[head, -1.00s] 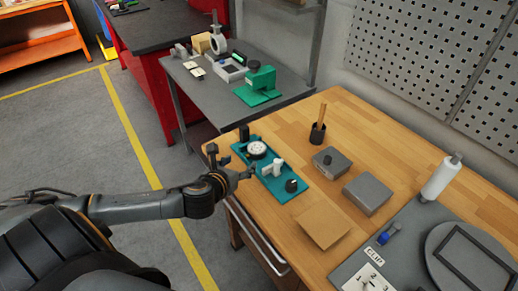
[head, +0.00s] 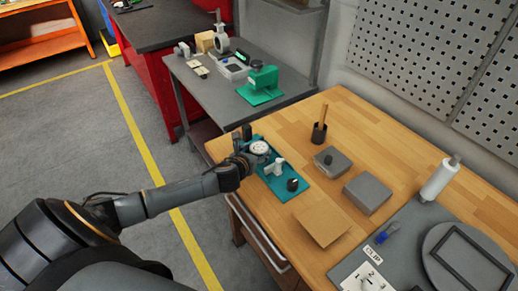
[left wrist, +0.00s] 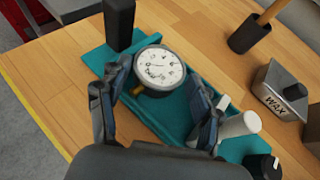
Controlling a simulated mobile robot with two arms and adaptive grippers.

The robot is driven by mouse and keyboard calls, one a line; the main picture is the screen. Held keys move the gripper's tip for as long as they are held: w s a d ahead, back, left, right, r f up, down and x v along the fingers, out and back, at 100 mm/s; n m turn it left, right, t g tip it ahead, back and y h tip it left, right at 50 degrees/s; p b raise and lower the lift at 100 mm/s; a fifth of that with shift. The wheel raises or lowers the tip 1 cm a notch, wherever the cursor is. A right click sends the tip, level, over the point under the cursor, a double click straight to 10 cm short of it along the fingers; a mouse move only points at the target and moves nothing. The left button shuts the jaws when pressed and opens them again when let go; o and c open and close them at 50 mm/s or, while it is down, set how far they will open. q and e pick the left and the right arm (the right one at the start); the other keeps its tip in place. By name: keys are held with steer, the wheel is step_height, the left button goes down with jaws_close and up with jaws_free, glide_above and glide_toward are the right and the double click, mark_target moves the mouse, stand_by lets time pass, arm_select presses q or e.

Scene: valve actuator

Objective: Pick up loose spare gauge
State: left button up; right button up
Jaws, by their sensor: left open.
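The gauge (left wrist: 159,67) is a round dial with a white face and dark rim, and a brass stem shows at its lower edge. It sits on the teal tray (left wrist: 95,62) on the wooden bench. It also shows in the head view (head: 259,148). My left gripper (left wrist: 160,88) is open, with one finger on each side of the gauge. In the head view the left gripper (head: 247,153) is at the tray's left edge. I cannot tell whether the fingers touch the gauge. My right gripper is not in view.
A black block (left wrist: 119,22) stands close by the left finger. A white fitting (left wrist: 238,125) and a black knob (left wrist: 263,166) share the tray. A wax box (left wrist: 277,92) and a dark cup (left wrist: 250,36) stand to the right. Bare wood lies between.

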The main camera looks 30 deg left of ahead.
arm_select(q)
steer(key=shift+x, duration=0.95)
steer(key=c, duration=1)
steer(key=shift+o, duration=0.2)
